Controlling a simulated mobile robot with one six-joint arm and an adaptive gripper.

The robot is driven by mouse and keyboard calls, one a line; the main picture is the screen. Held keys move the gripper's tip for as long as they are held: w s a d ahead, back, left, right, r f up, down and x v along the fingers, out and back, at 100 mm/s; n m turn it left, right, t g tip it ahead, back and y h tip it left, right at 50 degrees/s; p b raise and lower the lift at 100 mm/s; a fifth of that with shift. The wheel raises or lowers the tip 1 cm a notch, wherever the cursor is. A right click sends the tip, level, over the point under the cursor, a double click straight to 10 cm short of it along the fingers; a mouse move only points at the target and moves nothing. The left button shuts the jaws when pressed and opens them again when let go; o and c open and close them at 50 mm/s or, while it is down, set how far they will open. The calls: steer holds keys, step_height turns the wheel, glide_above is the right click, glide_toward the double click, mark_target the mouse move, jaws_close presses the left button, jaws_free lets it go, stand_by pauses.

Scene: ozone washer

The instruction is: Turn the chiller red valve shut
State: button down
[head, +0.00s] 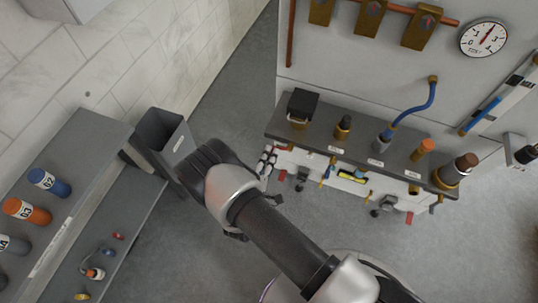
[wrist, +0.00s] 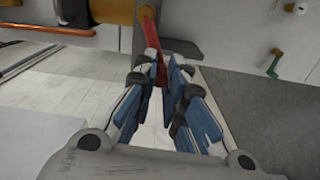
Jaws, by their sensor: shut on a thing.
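The red valve handle (wrist: 148,22) shows at the top middle of the wrist view, hanging down from a brass fitting. My gripper (wrist: 165,62) is shut on the red valve handle, with the handle's lower part between the fingertips and partly hidden by them. In the head view my gripper (head: 268,162) is at the left end of the machine's panel, under the dark shelf. My arm hides part of the area there, and I cannot make out the held handle in that view.
The dark shelf (head: 350,150) with several fittings overhangs the panel. A red handle (head: 413,218) and a yellow-and-black part (head: 352,177) are farther right. A green handle with an orange end (wrist: 273,63) shows in the wrist view. A grey bin (head: 160,130) stands left of my arm.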

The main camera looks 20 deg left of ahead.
steer(key=d+f+n+b, duration=0.2)
steer(key=d+n, duration=0.3)
steer(key=n, duration=0.8)
steer(key=shift+s+d+f, duration=0.2)
steer(key=shift+d+f, duration=0.1)
steer(key=shift+f, duration=0.5)
steer(key=shift+n, duration=0.3)
steer(key=c, duration=1.6)
jaws_free()
